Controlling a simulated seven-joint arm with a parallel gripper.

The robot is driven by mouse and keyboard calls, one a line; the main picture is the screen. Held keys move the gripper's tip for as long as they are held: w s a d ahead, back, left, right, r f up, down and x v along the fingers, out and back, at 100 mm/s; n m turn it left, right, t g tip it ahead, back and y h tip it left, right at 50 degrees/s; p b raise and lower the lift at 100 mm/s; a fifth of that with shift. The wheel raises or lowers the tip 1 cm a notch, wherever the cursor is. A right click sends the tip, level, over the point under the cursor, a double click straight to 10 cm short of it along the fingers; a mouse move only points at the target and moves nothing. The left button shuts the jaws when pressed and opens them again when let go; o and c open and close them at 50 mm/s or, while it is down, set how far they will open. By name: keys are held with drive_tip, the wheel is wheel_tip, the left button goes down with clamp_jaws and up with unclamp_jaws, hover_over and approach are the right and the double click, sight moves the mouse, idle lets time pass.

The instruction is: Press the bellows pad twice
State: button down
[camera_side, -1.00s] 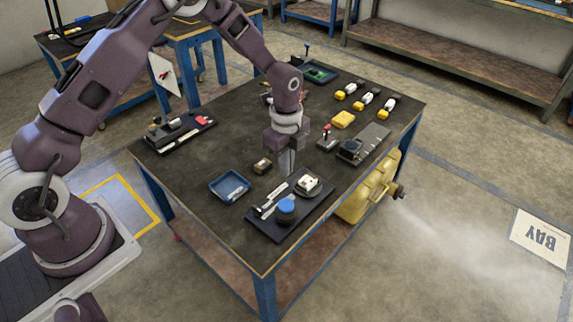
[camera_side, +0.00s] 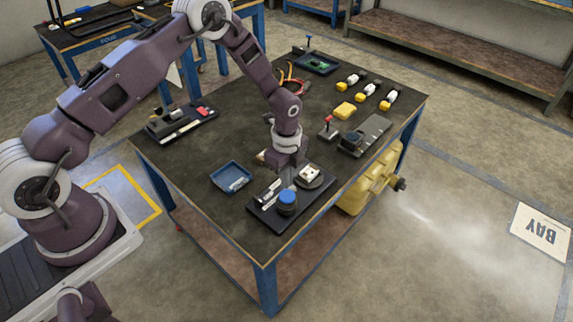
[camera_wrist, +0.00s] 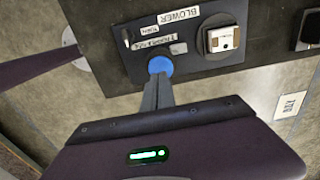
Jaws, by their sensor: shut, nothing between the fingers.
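The bellows pad looks like a round blue pad (camera_side: 287,196) on a black cylinder, standing on a dark board (camera_side: 276,224) near the table's front corner. In the wrist view the blue pad (camera_wrist: 160,65) shows just beyond my fingertips. The board there carries a BLOWER label (camera_wrist: 180,16) and smaller labels. My gripper (camera_side: 284,184) is shut and empty, pointing down just behind the pad in the side view. In the wrist view my gripper (camera_wrist: 158,80) overlaps the pad's near edge; I cannot tell whether it touches.
A round base with a white block (camera_side: 309,174) stands on the board beside the pad. A blue tray (camera_side: 231,176) lies to the left. A black fixture with a red part (camera_side: 184,122) sits further left. Yellow-and-white items (camera_side: 367,90) and a grey unit (camera_side: 363,134) stand behind, right.

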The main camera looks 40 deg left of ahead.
sight(286, 196)
drive_tip(key=shift+f, duration=2.05)
drive_tip(key=shift+s+f, duration=0.1)
drive_tip(key=shift+f, duration=0.95)
wheel_tip(286, 196, up, 15)
drive_tip(key=shift+f, duration=0.2)
drive_tip(key=shift+w, duration=0.2)
